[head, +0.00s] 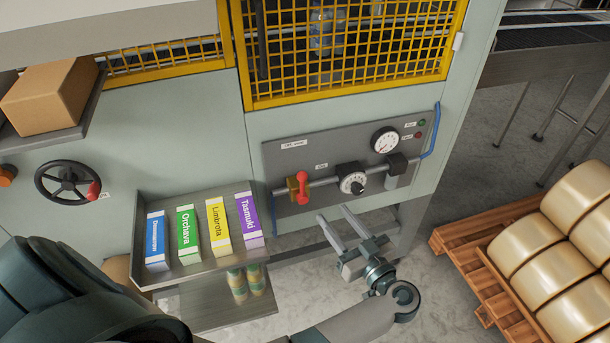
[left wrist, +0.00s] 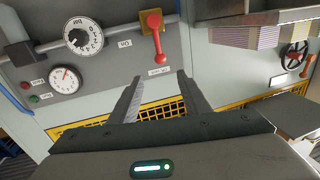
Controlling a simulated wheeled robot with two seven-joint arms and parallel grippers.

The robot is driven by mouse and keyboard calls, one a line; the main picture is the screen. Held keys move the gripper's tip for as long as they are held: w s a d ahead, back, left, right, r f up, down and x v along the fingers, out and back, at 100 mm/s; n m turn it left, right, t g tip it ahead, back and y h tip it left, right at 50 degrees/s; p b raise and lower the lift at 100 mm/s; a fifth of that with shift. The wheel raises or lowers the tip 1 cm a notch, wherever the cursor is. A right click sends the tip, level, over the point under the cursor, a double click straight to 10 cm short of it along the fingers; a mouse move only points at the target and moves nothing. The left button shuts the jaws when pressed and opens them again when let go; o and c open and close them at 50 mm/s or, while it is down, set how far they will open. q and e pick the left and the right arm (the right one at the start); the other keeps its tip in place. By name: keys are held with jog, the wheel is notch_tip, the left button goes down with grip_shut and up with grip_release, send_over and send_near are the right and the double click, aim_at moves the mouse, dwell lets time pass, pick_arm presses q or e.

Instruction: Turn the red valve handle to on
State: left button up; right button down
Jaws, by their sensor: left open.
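The red valve handle (head: 303,188) sits on the horizontal pipe of the grey panel, by a brass valve body (head: 291,184). It stands upright, across the pipe. My left gripper (head: 332,213) is open and empty, below and right of the handle, its fingers pointing up toward the panel. In the left wrist view the panel appears upside down; the red handle (left wrist: 157,38) shows beyond the two spread fingertips (left wrist: 160,78), apart from them. The small labels near the handle are hard to read. My right gripper is not in view.
A numbered dial (head: 352,183) and a pressure gauge (head: 384,140) are on the panel right of the handle. A shelf (head: 190,270) with several coloured boxes juts out at left. A black handwheel (head: 68,182) is farther left. A pallet (head: 507,300) with rolls stands at right.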

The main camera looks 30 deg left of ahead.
pick_arm(q)
jog(key=p, duration=0.3)
send_near(305, 179)
jog(key=x, duration=0.3)
jog(key=p+x, duration=0.1)
jog(key=x, duration=0.6)
jog(key=shift+p, duration=0.4)
jog(key=shift+f+x, duration=0.2)
jog(key=shift+x, duration=0.65)
jog(key=shift+c, duration=0.6)
grip_shut()
